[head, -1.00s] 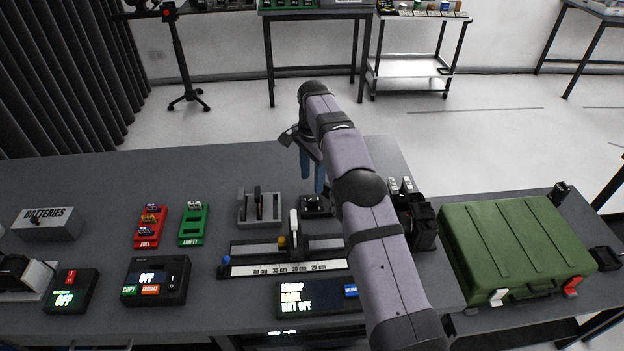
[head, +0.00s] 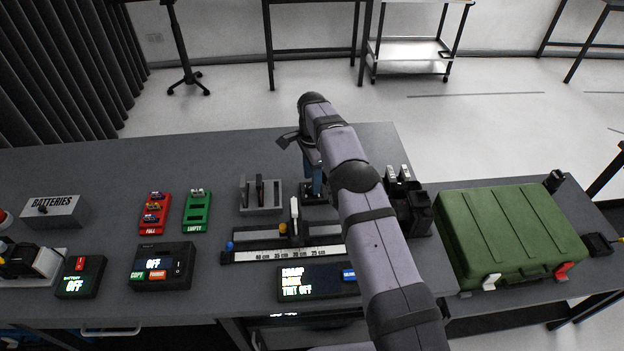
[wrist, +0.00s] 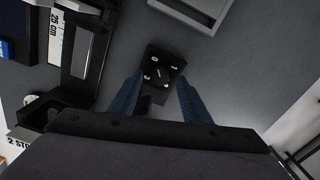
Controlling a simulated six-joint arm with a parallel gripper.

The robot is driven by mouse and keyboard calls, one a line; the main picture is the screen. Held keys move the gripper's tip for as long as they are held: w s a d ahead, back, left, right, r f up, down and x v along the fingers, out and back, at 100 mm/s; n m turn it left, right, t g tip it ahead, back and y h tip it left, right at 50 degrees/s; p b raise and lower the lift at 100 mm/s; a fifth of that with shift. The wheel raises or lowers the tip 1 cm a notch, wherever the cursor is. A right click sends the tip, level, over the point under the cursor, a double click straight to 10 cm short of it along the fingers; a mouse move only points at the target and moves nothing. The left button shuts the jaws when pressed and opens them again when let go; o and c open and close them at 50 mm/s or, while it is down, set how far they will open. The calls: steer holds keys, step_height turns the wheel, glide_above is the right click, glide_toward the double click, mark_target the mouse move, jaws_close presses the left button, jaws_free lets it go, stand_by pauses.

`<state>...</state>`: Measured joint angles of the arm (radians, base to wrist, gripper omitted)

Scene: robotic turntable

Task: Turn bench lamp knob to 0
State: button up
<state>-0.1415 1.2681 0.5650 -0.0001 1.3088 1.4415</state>
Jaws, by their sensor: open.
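The bench lamp knob is on a small black square box (head: 322,200) behind the ruler rail. In the wrist view the knob box (wrist: 160,66) has a dark dial with small white digits around it and a short light mark in the middle. Which digit the mark points at is too small to tell. My gripper (head: 314,190) points down over the box with its blue fingers. In the wrist view my gripper (wrist: 160,80) is open, one finger on either side of the dial. Whether the fingers touch the knob I cannot tell.
A grey slotted holder (head: 260,208) stands just left of the knob box. The ruler rail (head: 290,255) and a display box (head: 305,283) lie in front. A black device (head: 410,208) stands to the right, beside a green case (head: 510,235).

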steer(key=shift+f, duration=0.95)
steer(key=c, duration=1)
steer(key=shift+n+b, duration=0.45)
steer(key=shift+n, duration=0.25)
steer(key=shift+c, duration=0.2)
steer(key=o, duration=1)
steer(key=shift+o, duration=0.2)
steer(key=shift+r, duration=0.15)
steer(key=shift+r+b, duration=0.75)
steer(key=shift+r, duration=2.8)
